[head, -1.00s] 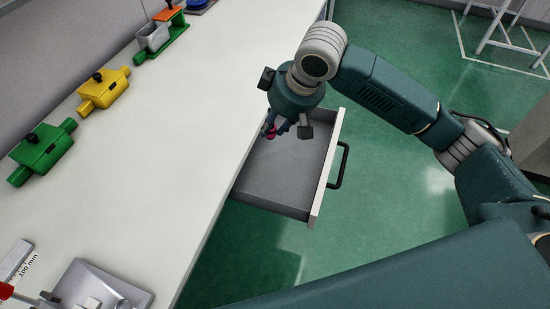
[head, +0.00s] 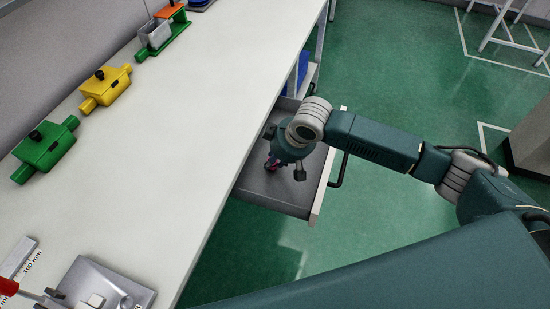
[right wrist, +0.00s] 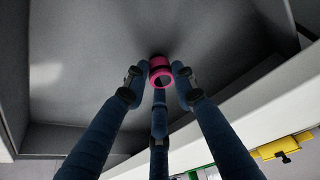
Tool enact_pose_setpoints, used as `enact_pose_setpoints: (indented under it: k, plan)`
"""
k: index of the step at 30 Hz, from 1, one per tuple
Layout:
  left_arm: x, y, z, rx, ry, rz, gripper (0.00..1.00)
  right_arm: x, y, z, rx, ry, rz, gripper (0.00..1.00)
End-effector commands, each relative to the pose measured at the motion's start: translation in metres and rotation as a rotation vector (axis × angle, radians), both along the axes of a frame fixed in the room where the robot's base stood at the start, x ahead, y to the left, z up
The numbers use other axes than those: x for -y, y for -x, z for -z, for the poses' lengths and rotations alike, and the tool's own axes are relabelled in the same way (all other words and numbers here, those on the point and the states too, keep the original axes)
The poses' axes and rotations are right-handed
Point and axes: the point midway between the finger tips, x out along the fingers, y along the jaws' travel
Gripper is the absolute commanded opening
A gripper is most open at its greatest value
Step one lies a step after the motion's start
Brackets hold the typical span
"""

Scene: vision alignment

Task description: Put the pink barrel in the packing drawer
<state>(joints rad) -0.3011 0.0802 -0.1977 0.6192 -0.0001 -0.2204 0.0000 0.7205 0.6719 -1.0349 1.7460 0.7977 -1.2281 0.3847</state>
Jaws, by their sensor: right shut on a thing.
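The pink barrel (right wrist: 160,70) is a small pink ring-shaped piece between the fingertips of my right gripper (right wrist: 162,78) in the right wrist view. The gripper is shut on it. In the head view the right gripper (head: 273,165) is inside the open packing drawer (head: 270,203), low over its grey floor, and only a bit of pink shows there. I cannot tell whether the barrel touches the drawer floor. The drawer is pulled out from under the white bench and looks empty otherwise.
The white bench (head: 180,130) runs along the drawer's left side. On it stand a green fixture (head: 45,150), a yellow fixture (head: 106,87) and a grey device (head: 105,290). The drawer's front carries a dark handle (head: 340,170). The green floor to the right is mostly clear.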

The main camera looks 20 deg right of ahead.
Motion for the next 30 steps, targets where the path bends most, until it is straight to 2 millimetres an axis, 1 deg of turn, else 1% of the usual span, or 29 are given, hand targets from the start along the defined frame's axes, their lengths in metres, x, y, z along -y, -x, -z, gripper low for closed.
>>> enact_pose_setpoints:
  k: [8,9,11,19,22,26,30]
  plan:
    - [0.000,0.001,0.000,-0.001,0.000,0.001,0.00,0.000,0.000,0.003,0.000,0.000,0.000,0.02]
    - [0.000,0.001,0.000,-0.001,0.001,0.002,0.00,0.000,0.000,0.002,0.000,0.000,0.000,0.34]
    - [0.000,0.001,0.000,-0.001,0.001,0.002,0.00,0.000,0.000,0.002,0.000,0.000,0.000,0.45]
    - [0.001,0.000,0.000,0.000,0.001,0.003,0.00,0.000,0.000,0.002,0.000,0.000,0.000,0.45]
    - [0.001,0.000,0.000,0.000,0.001,0.003,0.00,0.001,0.000,-0.003,0.001,0.000,-0.001,0.45]
    - [0.001,0.000,0.001,0.001,0.001,0.004,0.00,0.005,0.005,-0.020,0.004,0.000,0.000,0.45]
    - [0.001,-0.001,0.002,0.002,0.001,0.003,0.00,0.011,0.016,-0.048,0.005,0.000,0.000,0.45]
